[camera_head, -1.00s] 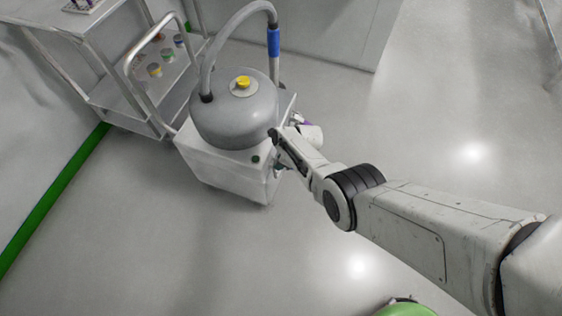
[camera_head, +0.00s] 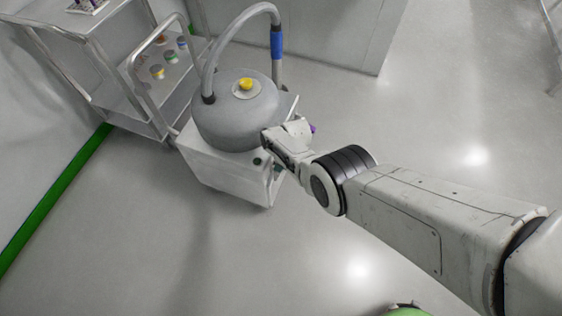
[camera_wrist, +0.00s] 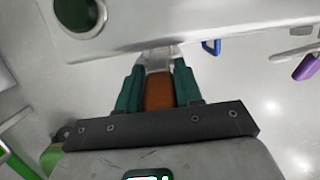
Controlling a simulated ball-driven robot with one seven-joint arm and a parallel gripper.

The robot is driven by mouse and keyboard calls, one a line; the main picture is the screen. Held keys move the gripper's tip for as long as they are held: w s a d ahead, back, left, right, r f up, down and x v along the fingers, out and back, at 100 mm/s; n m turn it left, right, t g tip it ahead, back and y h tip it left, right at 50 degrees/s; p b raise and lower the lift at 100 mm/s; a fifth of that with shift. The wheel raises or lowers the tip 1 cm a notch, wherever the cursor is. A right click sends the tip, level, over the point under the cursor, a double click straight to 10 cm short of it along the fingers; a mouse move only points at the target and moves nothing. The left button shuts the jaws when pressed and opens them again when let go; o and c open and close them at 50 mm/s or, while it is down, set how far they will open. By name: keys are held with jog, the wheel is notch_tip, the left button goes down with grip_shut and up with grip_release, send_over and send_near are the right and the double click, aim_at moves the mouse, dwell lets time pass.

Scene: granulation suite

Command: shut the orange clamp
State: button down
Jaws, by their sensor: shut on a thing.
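The orange clamp (camera_wrist: 159,92) shows in the wrist view, between the two teal fingers of my gripper (camera_wrist: 158,78). My gripper is shut on it. A grey metal piece beyond the orange part reaches to the edge of the white machine housing (camera_wrist: 175,28). In the head view my gripper (camera_head: 277,167) is at the right side of the machine, below its grey round bowl (camera_head: 235,122). The clamp itself is hidden there behind my wrist.
A blue handle (camera_wrist: 211,47) and a purple handle (camera_wrist: 306,68) stand right of the clamp. A dark green button (camera_wrist: 77,12) is on the housing. A metal cart (camera_head: 125,118) with small jars stands left of the machine.

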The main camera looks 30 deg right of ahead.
jog(key=c, duration=1.1)
grip_release()
jog(key=shift+s+d+f, duration=0.1)
jog(key=shift+s+f, duration=0.1)
jog(key=shift+s, duration=0.05)
jog(key=o, duration=0.3)
jog(key=shift+w+r, duration=0.1)
jog(key=shift+w, duration=0.05)
jog(key=shift+r, duration=0.1)
jog(key=p+v, duration=1)
jog(key=shift+r, duration=0.3)
jog(key=s+r+n, duration=0.7)
jog(key=s+n, duration=0.2)
jog(key=s, duration=0.1)
jog(key=s+a+r+n+h, duration=0.1)
jog(key=s+r+n, duration=0.6)
jog(key=s+n, duration=0.3)
jog(key=s+r+n+g, duration=0.1)
jog(key=s+r+n, duration=0.6)
jog(key=s+n, duration=0.2)
jog(key=shift+s+a+h, duration=0.15)
jog(key=shift+s+h, duration=0.15)
jog(key=shift+s, duration=0.4)
